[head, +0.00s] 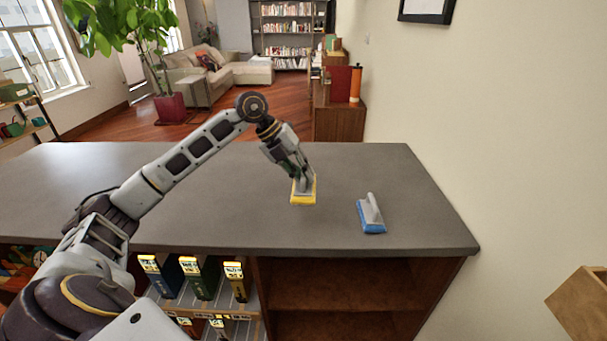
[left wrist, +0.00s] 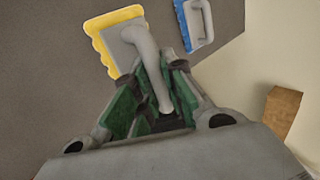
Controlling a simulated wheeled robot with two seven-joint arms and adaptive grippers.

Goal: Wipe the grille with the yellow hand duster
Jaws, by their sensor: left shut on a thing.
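The yellow hand duster (head: 303,194) has a yellow pad and a grey handle. It is over the grey counter top, near its middle; I cannot tell whether the pad touches the counter. My left gripper (head: 301,176) is shut on its handle from above. In the left wrist view the duster (left wrist: 101,42) shows beyond the green fingers of the gripper (left wrist: 150,105), with the handle between them. I cannot make out a grille in either view. My right gripper is not in view.
A blue duster with a grey handle (head: 371,215) lies on the counter (head: 400,175) to the right; it also shows in the left wrist view (left wrist: 195,22). Binders (head: 200,277) stand on the shelf below. A wall (head: 500,120) bounds the right side. The counter's left part is clear.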

